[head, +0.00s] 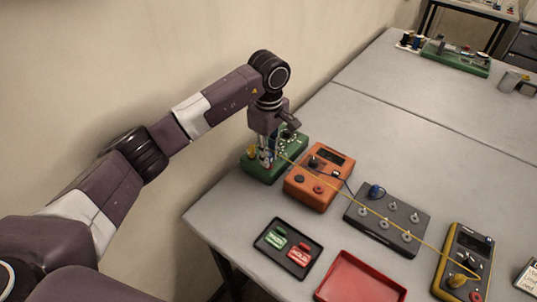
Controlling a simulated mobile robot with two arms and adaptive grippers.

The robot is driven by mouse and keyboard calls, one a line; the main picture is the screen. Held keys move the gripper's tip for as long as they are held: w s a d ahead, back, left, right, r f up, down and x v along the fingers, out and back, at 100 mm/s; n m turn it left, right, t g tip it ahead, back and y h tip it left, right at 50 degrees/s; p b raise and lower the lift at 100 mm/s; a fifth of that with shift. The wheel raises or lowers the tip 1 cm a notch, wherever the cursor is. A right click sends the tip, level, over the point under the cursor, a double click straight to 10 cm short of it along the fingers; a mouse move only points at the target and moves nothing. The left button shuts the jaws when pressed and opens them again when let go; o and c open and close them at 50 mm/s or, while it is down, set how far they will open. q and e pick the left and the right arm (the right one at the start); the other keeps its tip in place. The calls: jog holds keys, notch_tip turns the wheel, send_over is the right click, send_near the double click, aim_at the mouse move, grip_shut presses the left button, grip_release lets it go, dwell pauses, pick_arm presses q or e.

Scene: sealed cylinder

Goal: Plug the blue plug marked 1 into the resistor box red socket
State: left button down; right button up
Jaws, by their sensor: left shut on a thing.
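My left gripper (268,146) points down over the green box (262,170) at the wall end of the table. It is shut on a small plug that looks blue (268,157), low at the box's top. The fingers partly hide it; I cannot read its mark or tell whether it sits in a socket. A yellow plug (252,150) stands beside it on the green box. Another blue plug (376,191) stands on the dark grey box (410,213). The orange box (304,190) has a red socket (319,188). My right gripper is out of view.
A yellow lead (400,229) crosses the boxes to the yellow meter (463,262). A black tray (288,263) with green and red tags and a red tray (358,281) lie at the front.

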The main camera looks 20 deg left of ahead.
pick_arm(q)
jog(key=shift+f+b, duration=0.55)
jog(key=shift+f, duration=0.1)
jog(key=c, duration=1.8)
grip_release()
jog(key=shift+o, duration=0.2)
